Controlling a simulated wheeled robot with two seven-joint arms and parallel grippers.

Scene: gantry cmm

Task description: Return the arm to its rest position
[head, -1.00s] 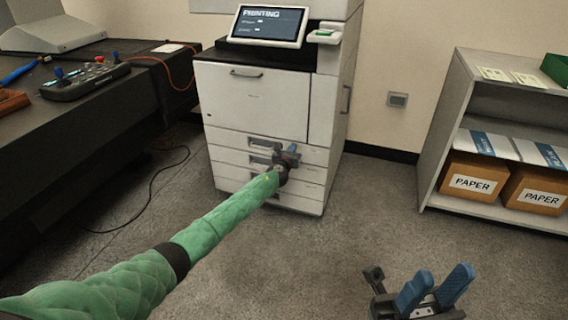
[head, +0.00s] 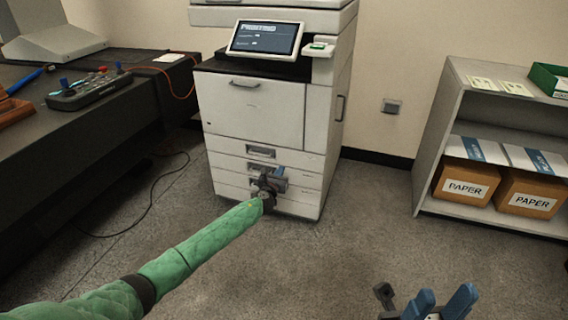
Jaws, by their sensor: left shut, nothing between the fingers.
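My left arm, in a green sleeve, reaches in from the lower left of the head view. My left gripper (head: 272,180) is at its end, in front of the printer's lower paper drawers, and is shut and empty. From this view I cannot tell whether it touches a drawer front. My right gripper (head: 428,303) shows at the bottom right edge, with its two blue fingers apart and nothing between them. The rest of the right arm is out of the picture.
The white printer (head: 250,109) stands against the back wall, its screen reading PRINTING and its drawers looking closed. A dark desk (head: 110,110) with a control box (head: 88,92) is at left. A grey shelf (head: 437,130) with paper boxes (head: 466,187) is at right. The carpet between is clear.

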